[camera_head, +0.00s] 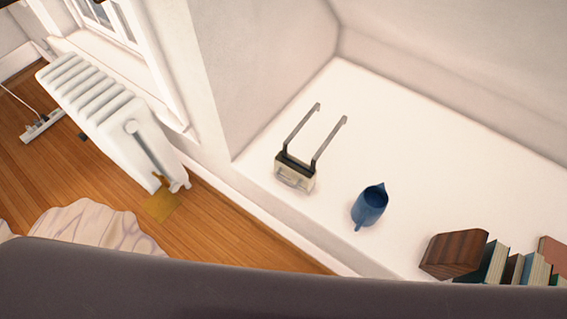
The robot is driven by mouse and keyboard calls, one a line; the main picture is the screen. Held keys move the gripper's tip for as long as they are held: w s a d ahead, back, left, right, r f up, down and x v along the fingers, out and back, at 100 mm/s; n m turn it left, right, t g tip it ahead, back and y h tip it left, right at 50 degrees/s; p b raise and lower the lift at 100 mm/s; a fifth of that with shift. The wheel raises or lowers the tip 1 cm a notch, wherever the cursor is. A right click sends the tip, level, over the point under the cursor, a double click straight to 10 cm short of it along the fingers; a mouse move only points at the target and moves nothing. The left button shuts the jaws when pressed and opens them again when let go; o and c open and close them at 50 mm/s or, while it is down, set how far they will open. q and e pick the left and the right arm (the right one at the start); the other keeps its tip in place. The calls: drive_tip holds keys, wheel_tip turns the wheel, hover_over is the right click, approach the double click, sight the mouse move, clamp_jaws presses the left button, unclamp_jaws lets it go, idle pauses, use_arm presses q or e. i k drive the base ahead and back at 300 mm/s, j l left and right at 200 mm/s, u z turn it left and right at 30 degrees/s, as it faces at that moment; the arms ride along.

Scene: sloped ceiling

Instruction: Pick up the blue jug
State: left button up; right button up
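The blue jug (369,206) stands on a white ledge (415,150) right of centre in the head view. I see it from above, with its dark opening showing. A pointed part, apparently the spout, faces up in the picture, and a narrow part, apparently the handle, points down. Nothing touches the jug. Neither my left nor my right gripper is in view.
An object with two parallel metal bars (298,172) lies left of the jug. A brown wooden block (454,255) and several books (536,269) stand to its lower right. A dark grey surface (200,285) crosses the bottom. A white radiator (105,115) stands left. The ledge behind the jug is clear.

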sight(371, 203)
drive_tip(key=z, duration=0.85)
